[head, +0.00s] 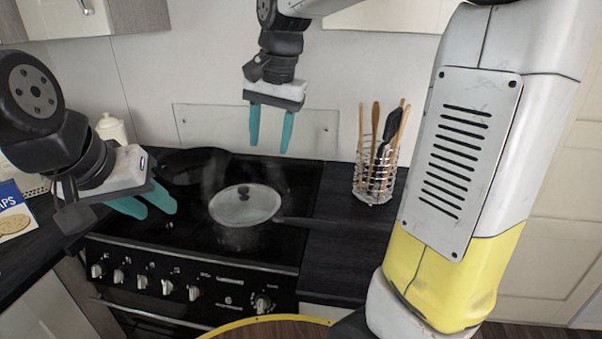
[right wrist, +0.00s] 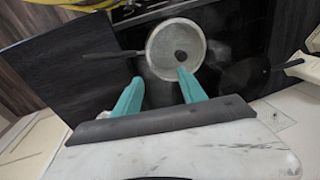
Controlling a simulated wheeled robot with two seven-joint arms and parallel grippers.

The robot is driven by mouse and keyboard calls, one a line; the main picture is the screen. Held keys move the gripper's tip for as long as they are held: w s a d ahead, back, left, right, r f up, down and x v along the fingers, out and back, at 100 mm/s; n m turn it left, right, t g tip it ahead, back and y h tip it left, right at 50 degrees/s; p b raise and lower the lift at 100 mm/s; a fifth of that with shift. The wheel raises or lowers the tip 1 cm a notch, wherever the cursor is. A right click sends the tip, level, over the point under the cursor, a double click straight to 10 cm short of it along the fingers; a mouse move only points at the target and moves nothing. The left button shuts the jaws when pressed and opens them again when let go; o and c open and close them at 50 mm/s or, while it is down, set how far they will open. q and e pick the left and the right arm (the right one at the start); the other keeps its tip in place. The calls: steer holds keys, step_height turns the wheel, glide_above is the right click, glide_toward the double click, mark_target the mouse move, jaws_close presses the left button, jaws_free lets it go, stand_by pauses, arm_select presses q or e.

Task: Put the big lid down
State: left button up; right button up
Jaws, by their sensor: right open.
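The lid (head: 245,203) is pale and see-through with a dark knob. It lies on a saucepan (head: 290,221) on the black hob, and it also shows in the right wrist view (right wrist: 165,55). It looks level on the pan; whether it is fully seated I cannot tell. My right gripper (head: 270,150) is open and empty, pointing down above and behind the lid, apart from it. Its teal fingers (right wrist: 158,90) show in the right wrist view. My left gripper (head: 155,212) is open and empty, left of the pan at the hob's left side.
A dark frying pan (head: 195,163) stands at the back left of the hob. A wire utensil holder (head: 376,180) stands on the worktop to the right. A white jar (head: 111,128) and a blue packet (head: 14,212) are at the left. Steam rises around the saucepan.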

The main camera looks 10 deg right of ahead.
steer(key=s+d+f+n+t, duration=0.1)
steer(key=s+d+n+t, duration=0.1)
steer(key=s, duration=0.5)
steer(key=s+d+f+n+t, duration=0.2)
steer(key=s+d, duration=0.3)
steer(key=s, duration=0.3)
steer(key=shift+d+n+t+y, duration=0.2)
steer(key=shift+n+t+y, duration=0.15)
steer(key=shift+n, duration=0.45)
steer(key=shift+f, duration=0.1)
stand_by(0.7)
